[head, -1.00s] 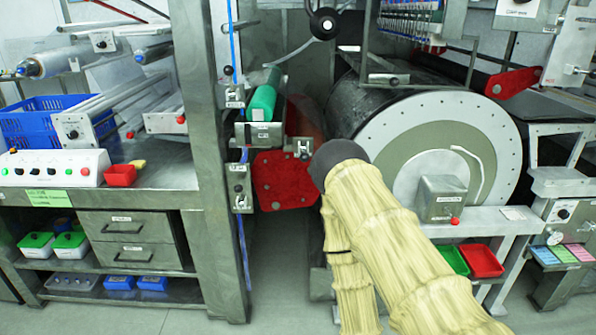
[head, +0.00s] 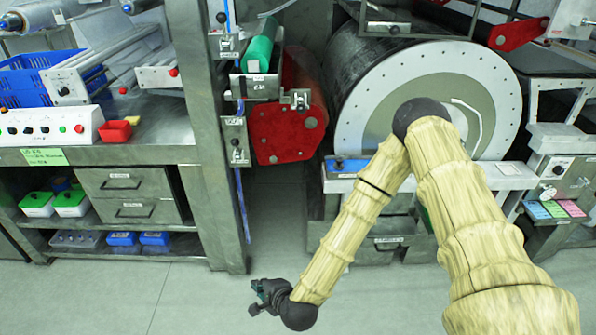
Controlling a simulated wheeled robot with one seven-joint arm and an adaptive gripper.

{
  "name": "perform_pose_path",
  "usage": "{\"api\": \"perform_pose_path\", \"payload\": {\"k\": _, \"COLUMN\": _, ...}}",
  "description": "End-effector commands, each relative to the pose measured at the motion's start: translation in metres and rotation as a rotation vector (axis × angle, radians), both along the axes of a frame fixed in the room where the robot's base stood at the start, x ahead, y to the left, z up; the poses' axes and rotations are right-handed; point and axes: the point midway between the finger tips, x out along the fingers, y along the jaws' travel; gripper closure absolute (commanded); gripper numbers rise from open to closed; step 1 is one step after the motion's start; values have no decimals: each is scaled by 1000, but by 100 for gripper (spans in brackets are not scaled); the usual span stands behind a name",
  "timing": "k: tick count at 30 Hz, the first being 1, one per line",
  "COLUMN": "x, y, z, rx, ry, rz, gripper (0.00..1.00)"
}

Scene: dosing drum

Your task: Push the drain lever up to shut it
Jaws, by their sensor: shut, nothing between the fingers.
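My gripper (head: 262,295) is low in the head view, over the bare floor in front of the gap between the bench and the drum. It looks small and dark, with its fingers shut and nothing held. The large drum (head: 349,125) with a pale, bolted end plate is behind my arm, which hides part of its face and the frame below. I cannot tell which part is the drain lever. A small box with a blue part (head: 347,165) sits below the drum's left side. My gripper is well apart from it and touches nothing visible.
A steel post (head: 207,130) and bench with drawers (head: 130,195) stand at the left. A red roller guard (head: 280,130) hangs between post and drum. A white stand with coloured cards (head: 555,209) is at the right. The floor (head: 190,300) is clear at the front.

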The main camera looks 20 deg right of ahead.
Motion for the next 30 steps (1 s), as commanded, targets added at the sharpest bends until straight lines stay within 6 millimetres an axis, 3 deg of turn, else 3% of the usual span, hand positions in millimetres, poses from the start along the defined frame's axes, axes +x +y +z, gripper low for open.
{"api": "perform_pose_path", "payload": {"k": 1, "x": 27, "y": -3, "z": 19, "rx": 98, "ry": -41, "rz": -100, "gripper": 100}}
{"api": "perform_pose_path", "payload": {"k": 6, "x": 105, "y": -25, "z": 90, "rx": 463, "ry": -184, "rz": -413, "gripper": 100}}
{"api": "perform_pose_path", "payload": {"k": 12, "x": 176, "y": -83, "z": 180, "rx": 911, "ry": -377, "rz": -708, "gripper": 100}}
{"api": "perform_pose_path", "payload": {"k": 18, "x": 210, "y": -140, "z": 246, "rx": 1250, "ry": -539, "rz": -865, "gripper": 100}}
{"api": "perform_pose_path", "payload": {"k": 21, "x": 217, "y": -157, "z": 263, "rx": 1343, "ry": -586, "rz": -896, "gripper": 100}}
{"api": "perform_pose_path", "payload": {"k": 30, "x": 220, "y": -166, "z": 273, "rx": 1398, "ry": -611, "rz": -912, "gripper": 100}}
